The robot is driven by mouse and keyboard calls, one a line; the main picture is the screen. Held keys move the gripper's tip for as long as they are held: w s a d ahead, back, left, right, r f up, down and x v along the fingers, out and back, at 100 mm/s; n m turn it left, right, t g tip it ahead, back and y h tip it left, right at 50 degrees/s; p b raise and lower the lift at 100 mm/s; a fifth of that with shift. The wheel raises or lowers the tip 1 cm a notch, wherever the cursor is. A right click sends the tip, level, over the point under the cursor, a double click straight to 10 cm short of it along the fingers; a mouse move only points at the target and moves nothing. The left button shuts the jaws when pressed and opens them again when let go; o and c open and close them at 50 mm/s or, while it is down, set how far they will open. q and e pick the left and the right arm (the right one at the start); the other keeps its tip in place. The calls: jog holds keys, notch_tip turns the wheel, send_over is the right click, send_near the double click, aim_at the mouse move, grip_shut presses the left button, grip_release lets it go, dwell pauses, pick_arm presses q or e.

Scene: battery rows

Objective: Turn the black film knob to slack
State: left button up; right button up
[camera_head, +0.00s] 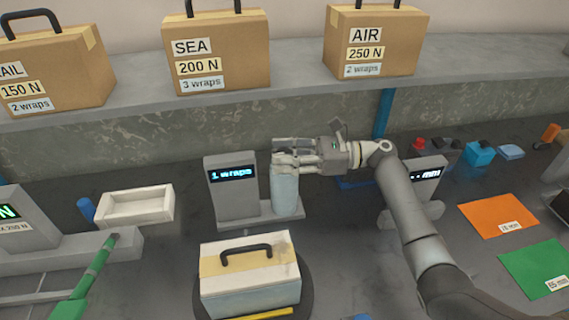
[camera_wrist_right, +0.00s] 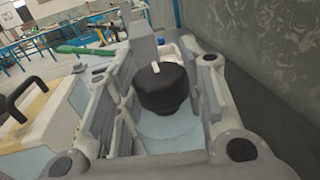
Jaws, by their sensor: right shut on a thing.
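The black film knob (camera_wrist_right: 162,90) shows in the right wrist view on top of the pale blue film roll (camera_wrist_right: 172,130), with a white mark on its top edge. In the head view my right gripper (camera_head: 290,155) covers the knob at the top of the upright film roll (camera_head: 286,192). The roll stands on a grey stand (camera_head: 231,190) whose display reads "1 wraps". My left gripper is not in view.
A case with a black handle (camera_head: 250,277) sits on a dark round plate in front of the stand. A white tray (camera_head: 136,220) stands left. Labelled SEA (camera_head: 217,80) and AIR (camera_head: 376,65) boxes sit on the shelf behind. Orange (camera_head: 490,212) and green (camera_head: 530,266) sheets lie right.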

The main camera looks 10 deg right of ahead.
jog(key=shift+n+g+b, duration=1.5)
jog(key=shift+n+g, duration=0.2)
jog(key=shift+g, duration=1)
jog(key=o, duration=1)
